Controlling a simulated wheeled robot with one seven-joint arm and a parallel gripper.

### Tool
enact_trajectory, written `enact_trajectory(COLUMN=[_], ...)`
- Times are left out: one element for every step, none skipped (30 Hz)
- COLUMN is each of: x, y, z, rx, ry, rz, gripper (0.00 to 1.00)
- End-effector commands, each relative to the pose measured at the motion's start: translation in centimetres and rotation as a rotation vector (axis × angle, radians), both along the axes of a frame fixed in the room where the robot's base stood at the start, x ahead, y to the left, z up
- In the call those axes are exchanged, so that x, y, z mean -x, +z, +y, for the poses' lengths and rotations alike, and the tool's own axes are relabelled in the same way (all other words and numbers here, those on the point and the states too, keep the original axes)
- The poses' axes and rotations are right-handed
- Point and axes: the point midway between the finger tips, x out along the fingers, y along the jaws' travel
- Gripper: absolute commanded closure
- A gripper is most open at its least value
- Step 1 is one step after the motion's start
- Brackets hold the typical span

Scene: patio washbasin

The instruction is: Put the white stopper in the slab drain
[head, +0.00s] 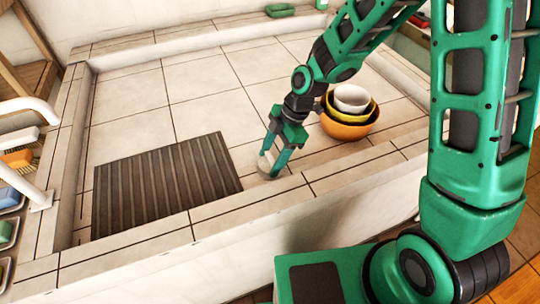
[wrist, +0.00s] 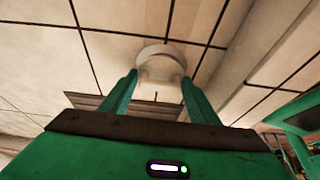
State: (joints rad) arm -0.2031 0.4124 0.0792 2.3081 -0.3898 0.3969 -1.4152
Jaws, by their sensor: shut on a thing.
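My gripper (head: 272,163) points down low over the pale tiled slab (head: 205,105), just right of the dark slatted mat. It is shut on the white stopper (head: 264,166), which shows as a small pale round piece at the fingertips. In the wrist view the stopper (wrist: 163,56) sits between the two green fingers, with its curved rim facing away from my gripper (wrist: 159,78). I cannot tell whether the stopper touches the slab. I cannot make out the drain opening in either view.
The slatted mat (head: 165,182) lies left of my gripper. Stacked bowls (head: 346,131) stand to the right. A raised tiled rim (head: 225,222) runs along the near edge. A white tap (head: 22,110) and brush (head: 18,158) are at far left. Tiles behind are clear.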

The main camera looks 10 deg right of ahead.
Motion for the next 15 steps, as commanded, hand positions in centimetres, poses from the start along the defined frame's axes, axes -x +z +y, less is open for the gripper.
enact_trajectory(x=[0.02,0.02,0.03,0.02,0.03,0.02,0.02,0.02,0.02,0.02,0.01,0.01,0.01,0.01,0.01], y=[-0.09,-0.15,-0.21,-0.26,-0.31,-0.38,-0.42,-0.48,-0.54,-0.59,-0.65,-0.72,-0.78,-0.83,-0.90], z=[0.00,0.00,0.01,0.00,0.00,0.00,0.01,0.00,0.00,0.00,0.01,0.00,0.00,0.01,0.00], rx=[0.000,0.000,0.000,0.000,0.000,0.000,0.000,0.000,0.000,0.000,0.000,0.000,0.000,0.000,0.000], ry=[0.000,0.000,0.000,0.000,0.000,0.000,0.000,0.000,0.000,0.000,0.000,0.000,0.000,0.000,0.000], rz=[0.001,0.001,0.001,0.001,0.001,0.001,0.001,0.001,0.000,0.000,0.000,0.000,0.000,0.000,0.000], gripper=[0.67,0.67,0.67,0.67,0.67,0.67,0.67,0.67,0.67,0.67,0.67,0.67,0.67,0.67,0.67])
